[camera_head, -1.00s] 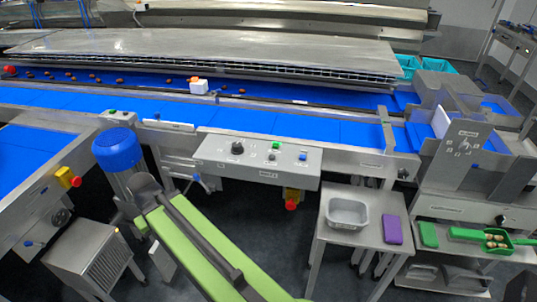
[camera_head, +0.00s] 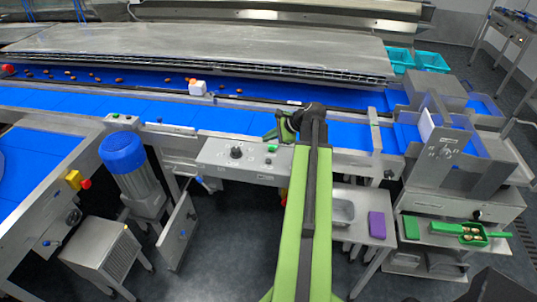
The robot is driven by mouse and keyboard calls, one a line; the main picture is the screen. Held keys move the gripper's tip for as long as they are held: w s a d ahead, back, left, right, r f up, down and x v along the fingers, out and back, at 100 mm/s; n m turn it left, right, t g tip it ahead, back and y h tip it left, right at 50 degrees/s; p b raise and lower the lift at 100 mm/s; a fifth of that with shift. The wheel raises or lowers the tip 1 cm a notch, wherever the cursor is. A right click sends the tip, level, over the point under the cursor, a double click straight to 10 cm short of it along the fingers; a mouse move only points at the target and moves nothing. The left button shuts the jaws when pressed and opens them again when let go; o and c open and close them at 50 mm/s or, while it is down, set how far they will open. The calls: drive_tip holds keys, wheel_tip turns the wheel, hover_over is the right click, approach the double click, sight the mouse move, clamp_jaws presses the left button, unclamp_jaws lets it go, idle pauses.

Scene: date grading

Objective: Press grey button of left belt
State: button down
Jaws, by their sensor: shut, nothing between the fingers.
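The left belt (camera_head: 40,152) is a blue surface in a steel frame at the left of the head view. A small grey control plate (camera_head: 122,117) with a green button sits at its upper right corner; a grey button there is too small to make out. A larger grey panel (camera_head: 215,153) with a black knob (camera_head: 236,152) and small buttons stands at the centre, its right part hidden by my arm. My gripper (camera_head: 272,133) is shut and empty, over the belt's front edge just above this panel. Whether it touches anything is unclear.
A blue-capped motor (camera_head: 122,152) stands between the left belt and the panel. A yellow box with a red stop button (camera_head: 86,184) is on the left frame. A steel table (camera_head: 355,228) holds a grey tray and a purple block (camera_head: 377,225). Floor is open below the panel.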

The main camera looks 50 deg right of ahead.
sight(270, 161)
drive_tip(key=shift+s+d+r, duration=0.2)
drive_tip(key=shift+d, duration=0.2)
wheel_tip(270, 161, down, 9)
drive_tip(key=b, duration=0.9)
idle(1.5)
drive_tip(key=shift+s+f+b, duration=0.1)
drive_tip(key=shift+f+b, duration=0.25)
